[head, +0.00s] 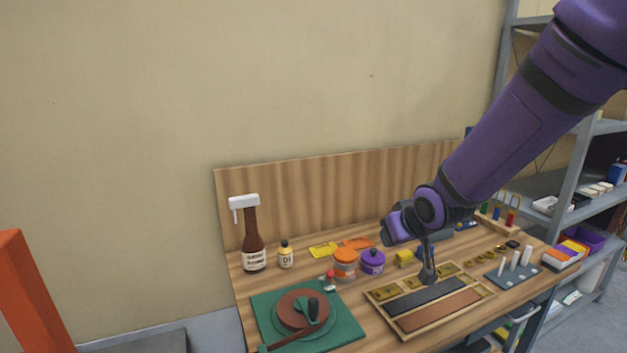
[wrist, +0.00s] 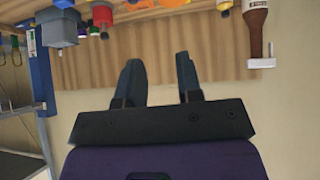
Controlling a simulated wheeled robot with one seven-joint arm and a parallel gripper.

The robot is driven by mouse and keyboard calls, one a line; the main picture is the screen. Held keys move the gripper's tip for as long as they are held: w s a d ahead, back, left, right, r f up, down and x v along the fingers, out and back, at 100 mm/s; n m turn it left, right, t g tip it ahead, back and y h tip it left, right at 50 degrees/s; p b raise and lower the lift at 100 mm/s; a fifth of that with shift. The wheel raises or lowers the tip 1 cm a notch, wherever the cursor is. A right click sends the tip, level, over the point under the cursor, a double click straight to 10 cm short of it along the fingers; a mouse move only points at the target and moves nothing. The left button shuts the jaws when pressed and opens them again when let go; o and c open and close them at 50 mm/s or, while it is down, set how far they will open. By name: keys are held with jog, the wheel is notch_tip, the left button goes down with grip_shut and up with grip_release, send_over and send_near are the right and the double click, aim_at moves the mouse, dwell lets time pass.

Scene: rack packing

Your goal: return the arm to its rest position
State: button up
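My arm (head: 515,130) is purple with dark joints and reaches in from the upper right over the workbench. The tray holds yellowish blocks, a dark strip and a brown strip.
A brown spray bottle (head: 253,241) and a small bottle (head: 286,256) stand at the bench's left. An orange-lidded jar (head: 345,264) and a purple jar (head: 372,262) stand left of my gripper. A backboard (head: 320,195) rises behind; a metal shelf (head: 570,185) stands right.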

jog(key=s+d+r+m+g, duration=0.1)
jog(key=s+d+r, duration=0.3)
jog(key=s, duration=0.5)
jog(key=s+d+r+m+g+h, duration=0.1)
jog(key=s+d+r, duration=0.3)
jog(key=s, duration=0.5)
jog(key=s+d+r+m+g+h, duration=0.1)
jog(key=s+d+r, duration=0.3)
jog(key=s+r, duration=0.3)
jog(key=s, duration=0.2)
jog(key=shift+s+d+m, duration=0.35)
jog(key=shift+s+m, duration=0.05)
